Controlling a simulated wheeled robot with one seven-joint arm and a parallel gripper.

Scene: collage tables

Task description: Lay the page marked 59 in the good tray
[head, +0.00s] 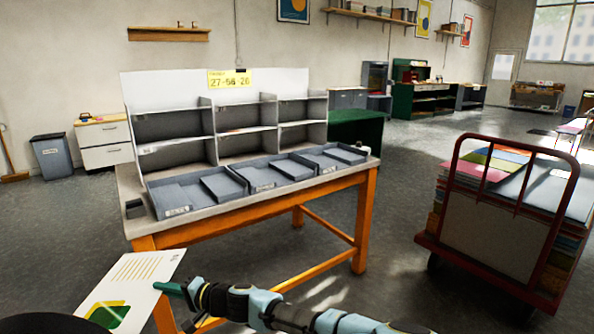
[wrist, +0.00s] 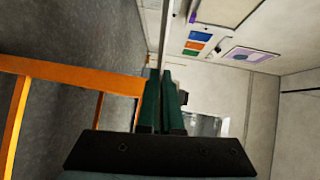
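My gripper (head: 170,289) is shut on the edge of a white page (head: 143,272) with yellow stripes and a green and yellow figure. It is at the lower left of the head view, in front of the table (head: 216,230). No number is readable on the page. In the wrist view the green fingers (wrist: 161,80) are close together with the thin page edge between them. Three grey trays stand in a row on the table: left (head: 176,211), middle (head: 263,187) and right (head: 326,169). Their labels are too small to read, so I cannot tell which is the good tray.
A grey pigeonhole rack (head: 222,132) stands behind the trays, with a yellow sign (head: 229,79) seeming to read 27-56-26. A red-framed cart (head: 497,228) with stacked coloured sheets stands at the right. Floor between table and cart is clear.

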